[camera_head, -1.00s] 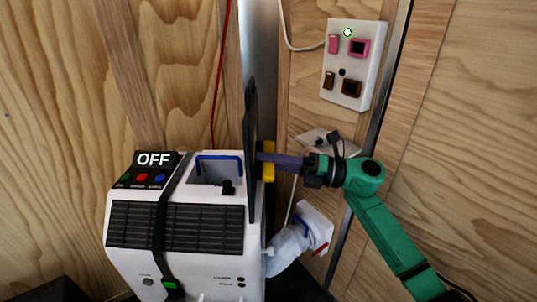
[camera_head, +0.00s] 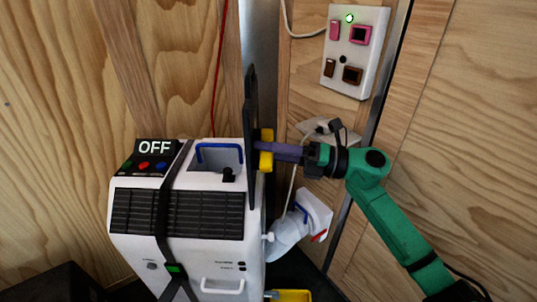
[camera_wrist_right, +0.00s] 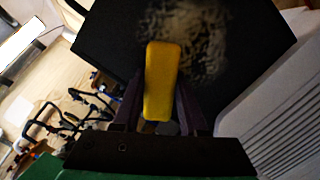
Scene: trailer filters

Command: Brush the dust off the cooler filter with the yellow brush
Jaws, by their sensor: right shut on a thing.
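The cooler filter is a thin dark panel (camera_head: 251,130), standing upright and seen nearly edge-on at the right side of the white cooler (camera_head: 205,265). In the right wrist view its dark face (camera_wrist_right: 115,35) carries a patch of pale dust (camera_wrist_right: 195,35). The yellow brush (camera_head: 266,150) is at the filter's right face; it also shows in the right wrist view (camera_wrist_right: 161,80), over the lower left edge of the dust. Whether its bristles touch is hidden. My right gripper (camera_head: 285,151) is shut on the brush, coming in from the right. My left gripper is out of view.
The cooler's panel reads OFF (camera_head: 155,148), and a black strap (camera_head: 167,210) crosses its front. A white wall box with switches (camera_head: 355,50) hangs at upper right. A yellow thing (camera_head: 292,295) shows at the bottom edge.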

